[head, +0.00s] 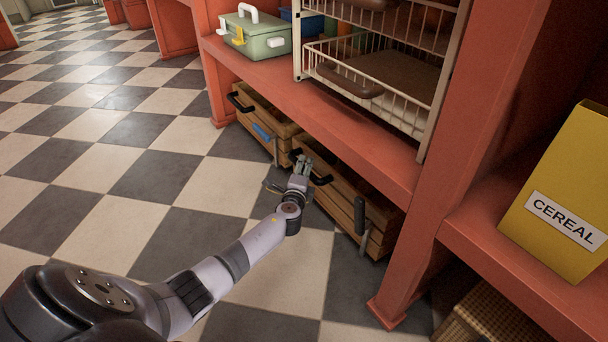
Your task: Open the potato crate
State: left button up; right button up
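Two wooden crates stand on the floor under the lowest red shelf. The nearer crate (345,207) has black handles and is partly under the shelf. The farther crate (262,113) has a blue mark on its front. No potatoes or readable label show, so I cannot tell which one is the potato crate. My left gripper (304,166) reaches the black handle (322,179) at the far end of the nearer crate. Its fingers overlap the handle in the view; I cannot tell whether they grip it. My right gripper is not in view.
Above the crates, a red shelf (330,128) holds a green toolbox (256,36) and a white wire rack (375,100). A red upright (455,150) stands right of the crates. A yellow cereal box (565,190) and a wicker basket (490,318) are farther right. The checkered floor (130,180) at left is clear.

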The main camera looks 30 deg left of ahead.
pick_arm(q)
jog(key=shift+w+a, duration=0.1)
jog(key=shift+w, duration=0.1)
grip_shut()
dwell(0.5)
dwell(0.3)
